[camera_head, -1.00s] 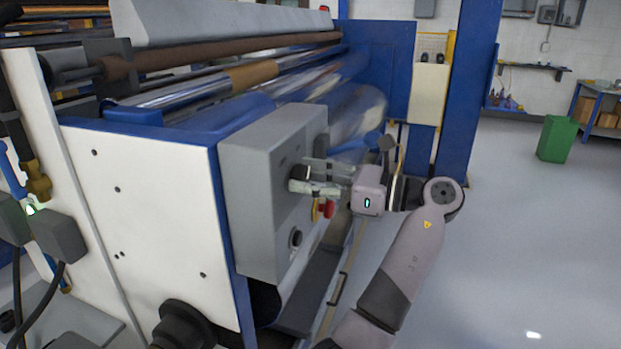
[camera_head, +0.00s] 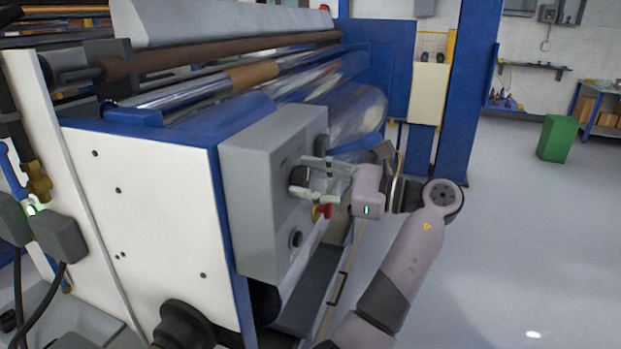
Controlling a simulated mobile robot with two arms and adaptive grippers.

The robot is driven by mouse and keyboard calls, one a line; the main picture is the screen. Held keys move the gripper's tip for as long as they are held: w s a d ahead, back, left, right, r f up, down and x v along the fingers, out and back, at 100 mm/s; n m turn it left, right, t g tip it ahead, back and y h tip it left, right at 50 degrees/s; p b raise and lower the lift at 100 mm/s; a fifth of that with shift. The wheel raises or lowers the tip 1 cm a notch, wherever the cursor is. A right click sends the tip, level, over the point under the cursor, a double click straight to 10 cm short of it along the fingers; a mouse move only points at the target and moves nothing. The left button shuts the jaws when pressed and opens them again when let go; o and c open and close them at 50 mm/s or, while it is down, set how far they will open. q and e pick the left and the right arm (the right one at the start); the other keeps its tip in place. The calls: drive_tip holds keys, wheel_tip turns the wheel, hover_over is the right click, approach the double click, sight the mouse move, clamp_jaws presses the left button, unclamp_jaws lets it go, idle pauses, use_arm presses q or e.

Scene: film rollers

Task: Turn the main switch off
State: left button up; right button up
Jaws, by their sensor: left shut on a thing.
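A grey control box (camera_head: 256,215) is fixed to the end of the roller machine. A dark rotary switch (camera_head: 298,176) sits high on its right-hand face and is partly hidden by the fingers. A red knob with yellow (camera_head: 324,211) is just below the gripper, partly covered. A round dark knob (camera_head: 295,239) is lower on the same face. My right gripper is not in view.
The machine's white side panel (camera_head: 150,210) and shiny rollers (camera_head: 350,115) flank the box. A blue post (camera_head: 468,95) stands behind my arm. A green bin (camera_head: 556,138) is at the far right. The grey floor (camera_head: 520,240) on the right is clear.

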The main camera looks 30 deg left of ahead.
use_arm(q)
drive_tip(key=shift+n, duration=1)
drive_tip(key=n, duration=0.2)
drive_tip(key=shift+f+n+b, duration=0.15)
drive_tip(key=shift+n+b, duration=0.25)
drive_tip(key=n+b, duration=0.2)
drive_tip(key=n, duration=0.2)
drive_tip(key=shift+s+n, duration=0.1)
drive_tip(key=shift+n, duration=0.8)
drive_tip(key=shift+b, duration=0.35)
drive_tip(key=o, duration=1.1)
drive_tip(key=shift+d, duration=0.1)
drive_tip(key=shift+o, duration=0.2)
